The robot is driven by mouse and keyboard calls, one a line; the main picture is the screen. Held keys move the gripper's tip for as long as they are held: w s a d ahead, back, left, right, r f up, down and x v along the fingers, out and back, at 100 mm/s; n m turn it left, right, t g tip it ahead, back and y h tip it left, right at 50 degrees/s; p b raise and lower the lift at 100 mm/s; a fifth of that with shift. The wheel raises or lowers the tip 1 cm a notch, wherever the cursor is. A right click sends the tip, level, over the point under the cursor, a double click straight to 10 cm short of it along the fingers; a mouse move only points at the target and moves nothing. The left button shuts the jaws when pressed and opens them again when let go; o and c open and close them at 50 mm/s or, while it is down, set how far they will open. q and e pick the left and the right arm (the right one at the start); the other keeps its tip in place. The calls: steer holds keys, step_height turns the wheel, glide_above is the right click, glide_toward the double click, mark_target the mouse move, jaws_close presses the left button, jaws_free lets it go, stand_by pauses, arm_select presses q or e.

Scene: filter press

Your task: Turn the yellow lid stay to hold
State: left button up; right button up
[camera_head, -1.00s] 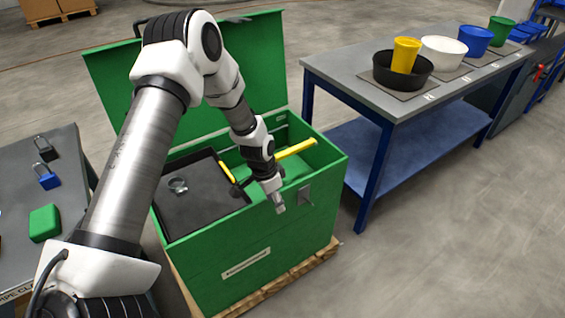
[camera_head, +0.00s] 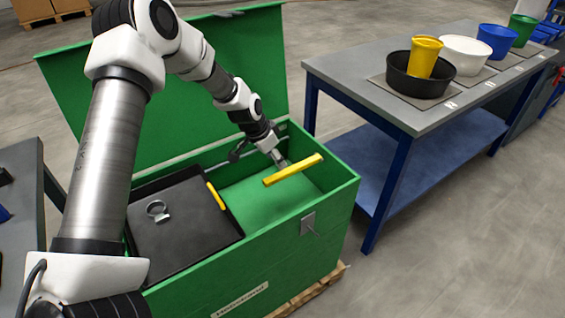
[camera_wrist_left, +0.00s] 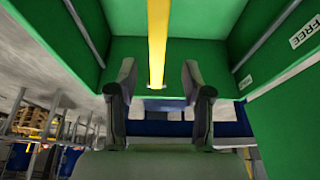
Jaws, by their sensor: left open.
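The yellow lid stay (camera_head: 293,170) is a bar reaching over the open right part of the green chest (camera_head: 235,255). The chest's green lid (camera_head: 215,75) stands raised at the back. My left gripper (camera_head: 281,162) is over the chest, close to the bar in the head view. In the left wrist view the bar (camera_wrist_left: 157,38) runs down between the two spread fingers, with gaps on both sides. The gripper (camera_wrist_left: 158,72) is open and not closed on it. A "FREE" label (camera_wrist_left: 307,33) shows at the right. My right gripper is out of view.
A grey-topped table (camera_head: 420,115) with several coloured containers stands right. A grey bench (camera_head: 22,190) is at left.

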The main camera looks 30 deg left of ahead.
mark_target(283, 172)
arm_select(q)
steer(key=b+x, duration=0.2)
steer(key=x, duration=0.5)
steer(key=shift+s+b, duration=0.1)
steer(key=shift+b, duration=0.2)
steer(key=shift+s+r, duration=0.1)
steer(key=shift+r, duration=0.15)
jaws_close()
